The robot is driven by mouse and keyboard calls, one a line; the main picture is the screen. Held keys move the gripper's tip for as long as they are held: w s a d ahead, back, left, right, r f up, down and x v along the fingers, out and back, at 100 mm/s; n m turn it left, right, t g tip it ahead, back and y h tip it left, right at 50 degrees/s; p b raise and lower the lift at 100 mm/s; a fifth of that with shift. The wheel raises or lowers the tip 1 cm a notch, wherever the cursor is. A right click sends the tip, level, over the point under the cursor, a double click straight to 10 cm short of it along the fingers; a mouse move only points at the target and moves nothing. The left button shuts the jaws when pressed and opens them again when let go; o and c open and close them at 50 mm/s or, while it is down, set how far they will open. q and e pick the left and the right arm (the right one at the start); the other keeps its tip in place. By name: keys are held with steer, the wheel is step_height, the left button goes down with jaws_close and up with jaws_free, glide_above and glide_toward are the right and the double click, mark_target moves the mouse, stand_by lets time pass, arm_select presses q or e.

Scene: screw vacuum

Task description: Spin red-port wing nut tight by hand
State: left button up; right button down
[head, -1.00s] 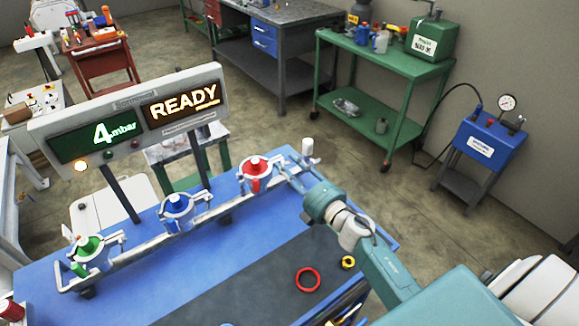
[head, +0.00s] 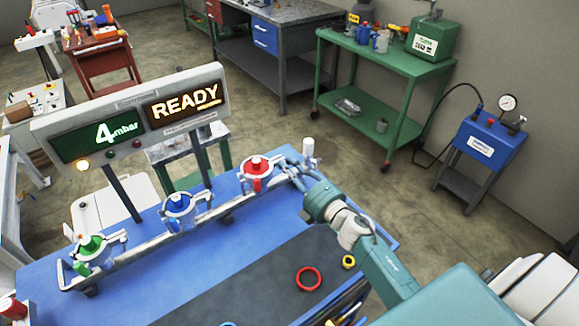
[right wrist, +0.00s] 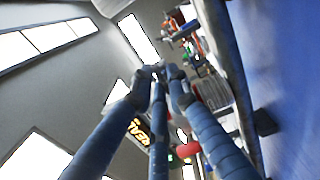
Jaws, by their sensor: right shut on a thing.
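The red port (head: 257,167) sits at the right end of the metal manifold on the blue bench, with a metal clamp ring around it. My right gripper (head: 284,165) reaches in from the right, with its fingers at the right side of that clamp. In the right wrist view the blue fingers (right wrist: 159,76) close together on a small grey metal piece, the wing nut (right wrist: 157,70). The fingers mostly hide the nut, so its tightness cannot be seen. My left gripper is out of view.
The blue port (head: 179,205) and green port (head: 91,245) stand further left on the manifold. A display (head: 135,118) above reads 4 mbar and READY. A white cylinder (head: 308,147) stands behind my gripper.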

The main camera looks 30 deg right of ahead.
steer(key=m+p, duration=0.1)
steer(key=m, duration=0.6)
steer(key=m+p, duration=0.2)
steer(key=m, duration=0.6)
steer(key=f+m+p, duration=0.1)
steer(key=m, duration=0.7)
steer(key=shift+s+a+f+p, duration=0.1)
steer(key=shift+s+a+p, duration=0.15)
steer(key=shift+a+p, duration=0.05)
steer(key=shift+m, duration=0.3)
steer(key=c, duration=1.7)
jaws_free()
steer(key=shift+w+a, duration=0.1)
steer(key=shift+c, duration=0.2)
steer(key=shift+w+r, duration=0.1)
steer(key=shift+r, duration=0.1)
